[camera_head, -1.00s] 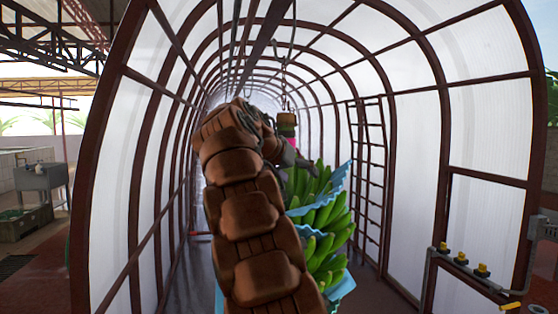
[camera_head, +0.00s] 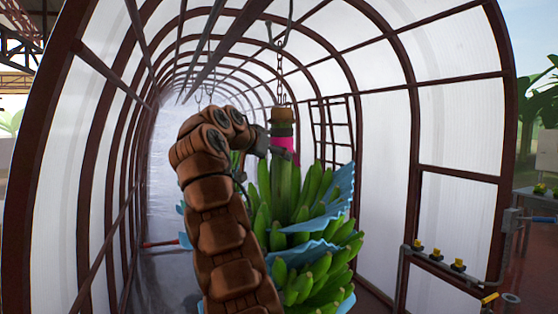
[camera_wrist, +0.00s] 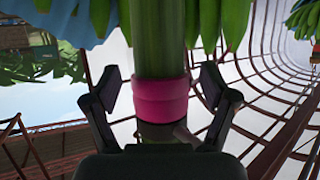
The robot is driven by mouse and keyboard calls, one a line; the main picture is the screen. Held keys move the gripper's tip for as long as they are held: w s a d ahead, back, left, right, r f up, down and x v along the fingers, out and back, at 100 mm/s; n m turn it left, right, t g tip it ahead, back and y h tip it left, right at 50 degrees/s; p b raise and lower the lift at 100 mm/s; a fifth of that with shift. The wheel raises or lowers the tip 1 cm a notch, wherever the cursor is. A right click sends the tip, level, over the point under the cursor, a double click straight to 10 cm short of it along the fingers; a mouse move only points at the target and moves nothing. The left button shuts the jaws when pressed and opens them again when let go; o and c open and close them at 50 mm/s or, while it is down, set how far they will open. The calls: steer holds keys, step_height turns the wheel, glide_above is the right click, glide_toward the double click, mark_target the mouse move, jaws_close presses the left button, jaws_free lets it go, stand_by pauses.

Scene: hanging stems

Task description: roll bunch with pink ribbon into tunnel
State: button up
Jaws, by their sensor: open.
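A green banana bunch (camera_head: 318,265) hangs from a chain at the tunnel mouth, with blue sheets between its hands. A pink ribbon (camera_head: 284,146) wraps its stem near the top; the ribbon also shows in the wrist view (camera_wrist: 161,98). My gripper (camera_head: 270,146) is at the stem by the ribbon, partly hidden by my arm in the head view. In the wrist view my gripper (camera_wrist: 162,88) is open, one finger on each side of the stem, with gaps showing on both sides. The arched tunnel (camera_head: 388,130) has dark red ribs and white panels.
A chain (camera_head: 281,65) runs up from the stem to the overhead rail (camera_head: 222,48). A ladder-like frame (camera_head: 332,135) stands at the right wall. Mist fills the far tunnel. Another bunch partly shows behind my arm.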

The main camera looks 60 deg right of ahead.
steer(key=shift+x, duration=2.3)
steer(key=shift+a, duration=0.1)
steer(key=shift+c, duration=0.3)
jaws_close()
